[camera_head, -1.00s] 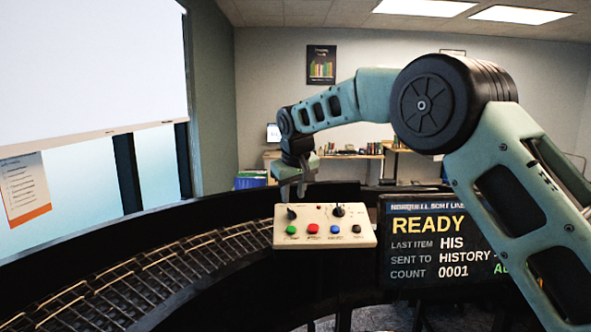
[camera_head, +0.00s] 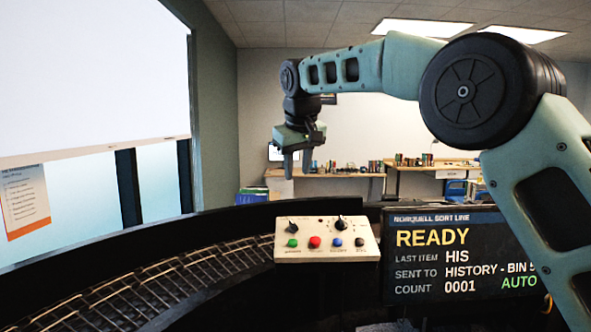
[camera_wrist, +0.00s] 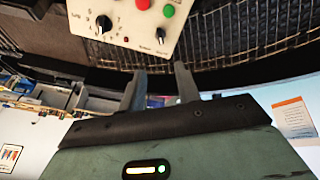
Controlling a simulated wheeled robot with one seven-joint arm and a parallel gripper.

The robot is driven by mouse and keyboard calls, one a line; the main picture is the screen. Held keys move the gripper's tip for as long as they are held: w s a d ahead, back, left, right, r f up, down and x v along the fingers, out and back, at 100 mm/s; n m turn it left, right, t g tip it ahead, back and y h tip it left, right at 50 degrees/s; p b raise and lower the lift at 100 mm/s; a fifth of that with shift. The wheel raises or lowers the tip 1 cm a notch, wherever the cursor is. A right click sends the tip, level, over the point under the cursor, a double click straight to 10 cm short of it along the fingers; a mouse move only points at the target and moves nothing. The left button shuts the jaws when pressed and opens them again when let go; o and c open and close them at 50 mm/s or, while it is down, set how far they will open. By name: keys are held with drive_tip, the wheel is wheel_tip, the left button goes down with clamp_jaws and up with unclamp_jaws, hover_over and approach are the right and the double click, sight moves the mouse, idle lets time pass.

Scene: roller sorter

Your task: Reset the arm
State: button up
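My gripper (camera_head: 297,163) is raised above and behind the control panel in the head view, with its fingers pointing down. In the wrist view its two dark fingers (camera_wrist: 161,72) stand apart with nothing between them, so it is open and empty. My arm reaches in from the right and bends high over the display. The beige control panel (camera_head: 327,252) is clear of the gripper, with dark knobs and coloured buttons; it also shows at the top of the wrist view (camera_wrist: 130,32).
A roller conveyor (camera_head: 190,272) curves along the left, below a dark rim. A display screen (camera_head: 462,262) right of the panel reads READY, last item HIS, count 0001. Desks with books (camera_head: 335,178) stand at the far wall. A large white board (camera_head: 90,75) is at upper left.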

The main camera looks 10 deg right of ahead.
drive_tip(key=s+a+f+n+g+y+b, duration=0.15)
drive_tip(key=s+a+f, duration=0.25)
drive_tip(key=s+f, duration=0.55)
drive_tip(key=s+a+f+n+g+y+b, duration=0.15)
drive_tip(key=s+a+f, duration=0.4)
drive_tip(key=s, duration=0.75)
drive_tip(key=s+d+f+g+h+b, duration=0.1)
drive_tip(key=s+d+f, duration=0.3)
drive_tip(key=s+f, duration=0.3)
drive_tip(key=s+d+f+g+h+b, duration=0.1)
drive_tip(key=s+d+f, duration=0.3)
drive_tip(key=s+f, duration=0.4)
drive_tip(key=s+b, duration=0.1)
drive_tip(key=s, duration=0.6)
drive_tip(key=shift+s+f+n, duration=0.25)
drive_tip(key=shift+s+n, duration=0.05)
drive_tip(key=shift+n, duration=0.1)
